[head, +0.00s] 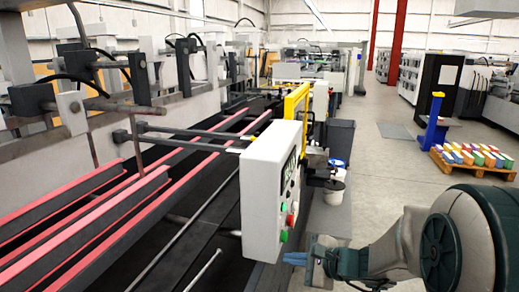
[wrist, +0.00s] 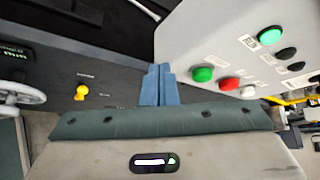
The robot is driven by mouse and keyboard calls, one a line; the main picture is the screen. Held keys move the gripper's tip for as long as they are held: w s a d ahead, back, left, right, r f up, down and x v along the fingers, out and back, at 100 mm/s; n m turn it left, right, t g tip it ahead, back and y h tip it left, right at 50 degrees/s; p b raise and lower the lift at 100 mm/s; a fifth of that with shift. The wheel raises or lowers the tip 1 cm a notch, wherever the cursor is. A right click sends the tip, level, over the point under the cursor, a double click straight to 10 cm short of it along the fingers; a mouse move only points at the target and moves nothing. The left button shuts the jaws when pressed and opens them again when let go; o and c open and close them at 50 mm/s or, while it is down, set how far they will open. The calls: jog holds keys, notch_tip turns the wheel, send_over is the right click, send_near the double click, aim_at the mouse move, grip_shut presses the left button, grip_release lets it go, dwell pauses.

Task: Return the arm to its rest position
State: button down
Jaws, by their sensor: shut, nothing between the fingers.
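My gripper (head: 309,257) shows at the lower right of the head view, at the end of my bent arm. Its blue fingers are together with nothing between them. In the wrist view the closed fingers (wrist: 157,85) point up the picture. A white control box (head: 270,185) with green and red buttons stands just left of my gripper in the head view, and the fingers look apart from it. The box also fills the upper right of the wrist view (wrist: 215,40), with a red button (wrist: 229,84) and a green button (wrist: 202,74) right of the fingers.
The folder gluer with red belts (head: 110,215) fills the left side. In the wrist view a dark panel with a yellow knob (wrist: 82,92) and a handwheel (wrist: 18,92) lie left. A white bucket (head: 333,190) stands behind the box.

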jog(key=s+a+n+g+h, duration=0.25)
jog(key=s+n+g, duration=0.25)
jog(key=s+n, duration=0.55)
jog(key=s+d+r+n+h, duration=0.1)
jog(key=s+d+n+h, duration=0.5)
jog(key=s+d+h, duration=0.1)
jog(key=shift+s+d, duration=0.65)
jog(key=shift+d, duration=0.3)
jog(key=shift+r, duration=0.1)
